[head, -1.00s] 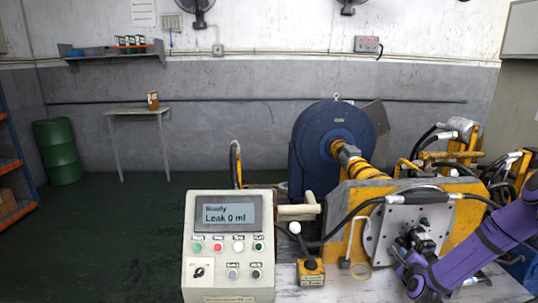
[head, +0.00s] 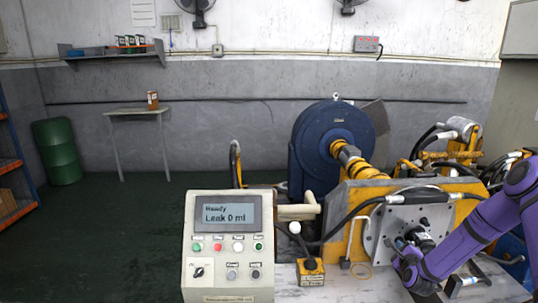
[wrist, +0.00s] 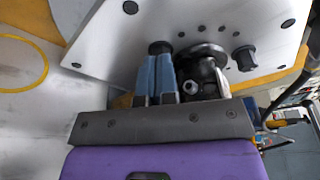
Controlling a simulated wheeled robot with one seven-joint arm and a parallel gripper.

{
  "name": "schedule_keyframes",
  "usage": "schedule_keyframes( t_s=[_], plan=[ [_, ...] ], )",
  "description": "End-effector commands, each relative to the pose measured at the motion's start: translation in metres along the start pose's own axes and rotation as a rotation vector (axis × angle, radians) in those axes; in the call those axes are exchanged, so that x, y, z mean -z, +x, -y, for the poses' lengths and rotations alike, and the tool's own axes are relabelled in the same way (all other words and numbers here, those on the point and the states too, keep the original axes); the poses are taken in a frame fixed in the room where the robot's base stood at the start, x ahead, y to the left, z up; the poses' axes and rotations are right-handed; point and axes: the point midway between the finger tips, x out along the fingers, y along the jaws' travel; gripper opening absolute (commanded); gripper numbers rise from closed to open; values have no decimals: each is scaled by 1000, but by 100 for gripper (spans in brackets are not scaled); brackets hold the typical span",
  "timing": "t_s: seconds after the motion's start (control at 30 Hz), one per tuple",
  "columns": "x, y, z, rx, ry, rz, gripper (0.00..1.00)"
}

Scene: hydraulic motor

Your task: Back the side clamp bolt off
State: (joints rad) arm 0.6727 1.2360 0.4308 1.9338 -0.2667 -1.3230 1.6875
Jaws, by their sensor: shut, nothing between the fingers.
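The pale mounting plate (head: 385,225) stands upright on the front of the yellow frame. It fills the top of the wrist view (wrist: 140,35), with several dark holes. A dark hydraulic motor (wrist: 205,70) with a round flange sits against it. One black bolt head (wrist: 160,47) is left of the flange and another (wrist: 243,57) is right of it; I cannot tell for certain which is the side clamp bolt. My gripper (wrist: 158,62) has blue fingers, shut together and empty, with their tips at the left bolt head. Contact is unclear. The head view shows my gripper (head: 400,246) beside the motor.
The control box (head: 228,245) reads "Ready, Leak 0 ml". A small yellow-and-black box (head: 311,271) and a yellow ring (head: 361,271) lie on the bench (head: 340,288). A black hose (head: 352,213) arches before the plate. A black-and-silver object (head: 462,283) lies at front right.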

Motion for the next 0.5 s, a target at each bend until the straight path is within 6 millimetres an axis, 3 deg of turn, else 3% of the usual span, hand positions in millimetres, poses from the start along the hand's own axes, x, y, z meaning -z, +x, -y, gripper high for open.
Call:
schedule_keyframes(
  t_s=[0.2, 0.5],
  plan=[
    [-4, 17, 0, 0, 0, 0, 0],
    [-6, 24, 1, 3, 0, 2, 0]
  ],
)
